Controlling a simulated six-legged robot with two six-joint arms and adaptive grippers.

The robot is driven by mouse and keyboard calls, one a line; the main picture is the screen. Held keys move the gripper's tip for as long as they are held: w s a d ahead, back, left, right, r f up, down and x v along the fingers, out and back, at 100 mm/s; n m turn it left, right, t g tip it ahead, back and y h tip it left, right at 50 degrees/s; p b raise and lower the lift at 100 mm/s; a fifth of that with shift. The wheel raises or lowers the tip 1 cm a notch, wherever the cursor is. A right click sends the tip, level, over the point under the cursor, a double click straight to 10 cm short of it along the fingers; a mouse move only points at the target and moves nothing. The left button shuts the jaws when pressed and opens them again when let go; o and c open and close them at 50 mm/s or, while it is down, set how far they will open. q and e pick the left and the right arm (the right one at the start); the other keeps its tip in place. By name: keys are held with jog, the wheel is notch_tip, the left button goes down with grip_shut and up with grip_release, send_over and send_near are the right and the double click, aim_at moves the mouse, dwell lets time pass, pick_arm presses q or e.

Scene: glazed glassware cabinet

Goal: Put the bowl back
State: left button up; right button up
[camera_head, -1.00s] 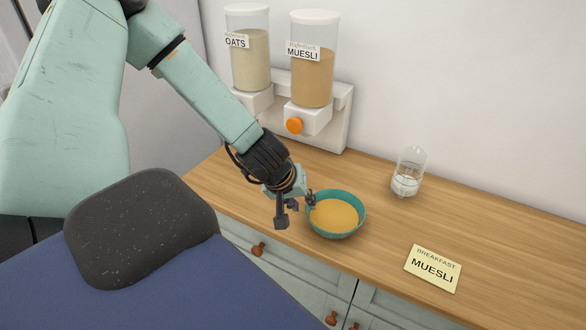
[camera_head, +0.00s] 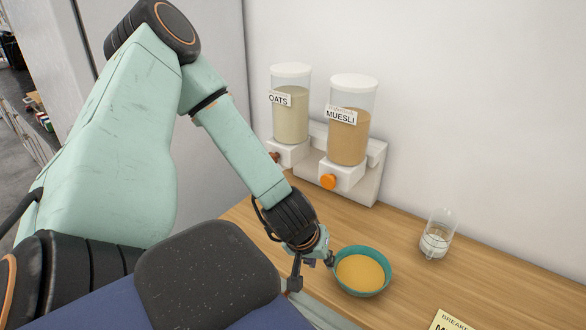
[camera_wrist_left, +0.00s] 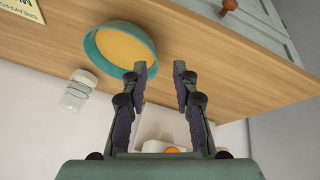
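The teal bowl (camera_head: 363,291) stands upright on the wooden counter and holds yellowish-brown muesli. It also shows in the left wrist view (camera_wrist_left: 98,64), upper left of the fingers. My left gripper (camera_head: 312,273) is at the bowl's left side, its fingers spread with nothing between them. In the left wrist view (camera_wrist_left: 166,68) one fingertip overlaps the bowl's rim in the picture; I cannot tell whether it touches. My right gripper is not in view.
Two dispensers, oats (camera_head: 291,110) and muesli (camera_head: 350,130), stand against the wall behind the bowl. A glass (camera_head: 437,236) stands on the counter to the right. A yellow breakfast card (camera_head: 450,322) lies near the front. The counter (camera_head: 480,285) between them is bare.

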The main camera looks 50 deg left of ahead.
pick_arm(q)
jog(key=s+d+f+m+g, duration=0.2)
jog(key=s+d+f, duration=0.3)
jog(key=s, duration=0.5)
jog(key=s+d+f+m+g, duration=0.3)
jog(key=s+d, duration=0.4)
jog(key=s, duration=0.4)
notch_tip(320, 180, down, 2)
jog(key=shift+d+f+m, duration=0.2)
jog(key=shift+d+m, duration=0.15)
jog(key=shift+m, duration=0.45)
